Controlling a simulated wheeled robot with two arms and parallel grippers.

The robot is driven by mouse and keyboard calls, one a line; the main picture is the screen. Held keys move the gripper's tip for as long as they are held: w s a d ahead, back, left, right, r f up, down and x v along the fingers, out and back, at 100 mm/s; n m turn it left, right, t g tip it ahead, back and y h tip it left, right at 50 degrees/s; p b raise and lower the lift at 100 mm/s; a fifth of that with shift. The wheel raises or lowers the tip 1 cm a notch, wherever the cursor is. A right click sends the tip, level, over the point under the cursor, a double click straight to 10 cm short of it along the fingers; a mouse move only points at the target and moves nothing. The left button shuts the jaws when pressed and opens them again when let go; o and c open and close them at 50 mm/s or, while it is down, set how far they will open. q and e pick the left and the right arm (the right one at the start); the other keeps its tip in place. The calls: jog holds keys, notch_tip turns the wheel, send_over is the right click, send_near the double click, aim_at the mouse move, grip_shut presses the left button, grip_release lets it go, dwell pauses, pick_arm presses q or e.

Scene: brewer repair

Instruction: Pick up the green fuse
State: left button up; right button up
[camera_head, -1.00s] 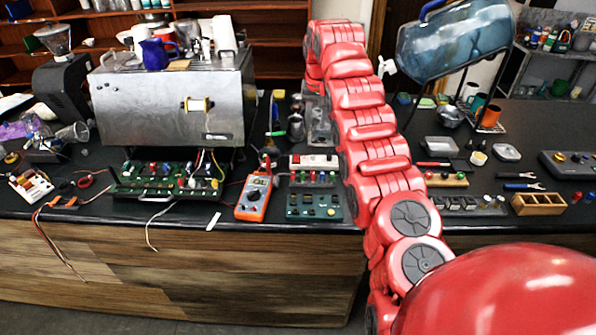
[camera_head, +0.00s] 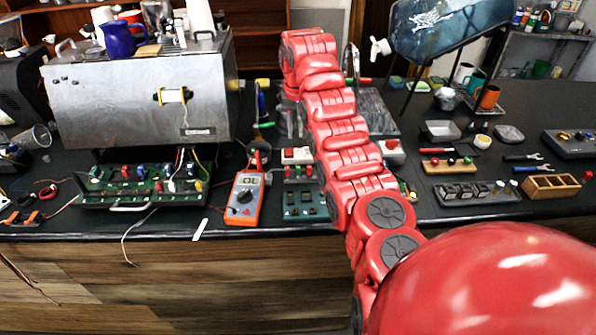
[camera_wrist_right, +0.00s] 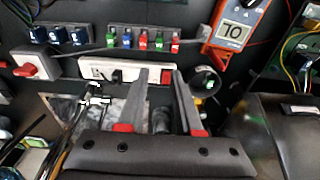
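A row of small coloured fuses stands in a grey strip on the dark counter. My right gripper (camera_wrist_right: 160,76) is open and empty in the wrist view. Its fingertips lie over a white power strip (camera_wrist_right: 98,70), short of the fuses. In the head view my arm hides the gripper. My left gripper is not in view.
An orange multimeter (camera_head: 244,198) lies beside the fuse row. A steel brewer (camera_head: 135,92) with an open circuit board (camera_head: 135,186) stands to the left. Right of my arm are a wooden holder (camera_head: 447,166) and a wooden box (camera_head: 550,187). A blue tank (camera_head: 440,35) overhangs the back.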

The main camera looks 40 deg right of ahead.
jog(key=p, duration=0.3)
send_over(298, 167)
notch_tip(298, 167, down, 8)
jog(key=shift+a+r, duration=0.15)
jog(key=shift+f, duration=0.3)
jog(key=shift+s+f, duration=0.1)
jog(key=shift+f, duration=0.1)
notch_tip(298, 167, down, 3)
jog(key=p, duration=0.2)
jog(key=shift+s+f+p, duration=0.1)
jog(key=shift+f+p, duration=0.1)
jog(key=shift+p, duration=0.1)
jog(key=shift+f, duration=0.65)
grip_shut()
